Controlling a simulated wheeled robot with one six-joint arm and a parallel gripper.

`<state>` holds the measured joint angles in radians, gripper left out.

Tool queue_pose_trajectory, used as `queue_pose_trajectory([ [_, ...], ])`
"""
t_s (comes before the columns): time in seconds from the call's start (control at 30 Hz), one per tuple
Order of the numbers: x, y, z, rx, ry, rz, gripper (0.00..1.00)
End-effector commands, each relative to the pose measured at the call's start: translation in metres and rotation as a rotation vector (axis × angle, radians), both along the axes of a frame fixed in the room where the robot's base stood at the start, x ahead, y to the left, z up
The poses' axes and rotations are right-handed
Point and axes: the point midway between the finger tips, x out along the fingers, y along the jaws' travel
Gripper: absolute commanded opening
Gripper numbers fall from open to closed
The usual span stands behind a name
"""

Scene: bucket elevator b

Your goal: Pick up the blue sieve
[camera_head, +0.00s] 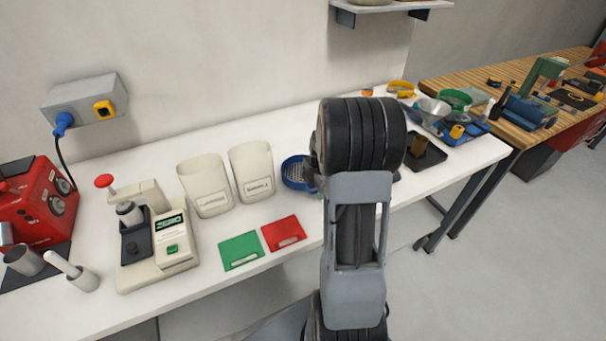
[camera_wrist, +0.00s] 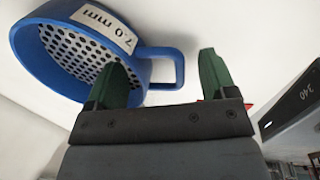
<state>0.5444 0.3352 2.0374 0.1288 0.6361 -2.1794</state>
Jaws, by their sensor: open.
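The blue sieve (camera_head: 294,173) stands on the white table in the head view, just left of my arm, which hides its right part. In the wrist view the blue sieve (camera_wrist: 60,62) is at the upper left, with a perforated grey mesh, a "7.0 mm" label and a loop handle (camera_wrist: 165,68) pointing right. My gripper (camera_wrist: 165,80) is open, with two green fingers. The left finger overlaps the sieve's rim near the handle, and the handle shows between the two fingers. I cannot tell whether they touch. In the head view my gripper is hidden behind my arm.
Two cream containers (camera_head: 252,171) stand left of the sieve. A green card (camera_head: 241,250) and a red card (camera_head: 284,233) lie near the front edge. A cream machine (camera_head: 158,243) stands further left. A black tray (camera_head: 428,156) and a metal bowl (camera_head: 433,109) are to the right.

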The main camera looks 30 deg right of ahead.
Motion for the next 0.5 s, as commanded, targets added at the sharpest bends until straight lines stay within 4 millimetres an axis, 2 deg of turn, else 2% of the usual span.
queue_pose_trajectory([
  [0.13, 0.0017, 0.0001, -0.0106, 0.001, 0.000, -0.001, 0.78],
  [0.37, 0.0020, 0.0000, -0.0123, 0.000, -0.001, -0.001, 0.78],
  [0.5, 0.0020, 0.0000, -0.0121, 0.000, -0.001, -0.001, 0.67],
])
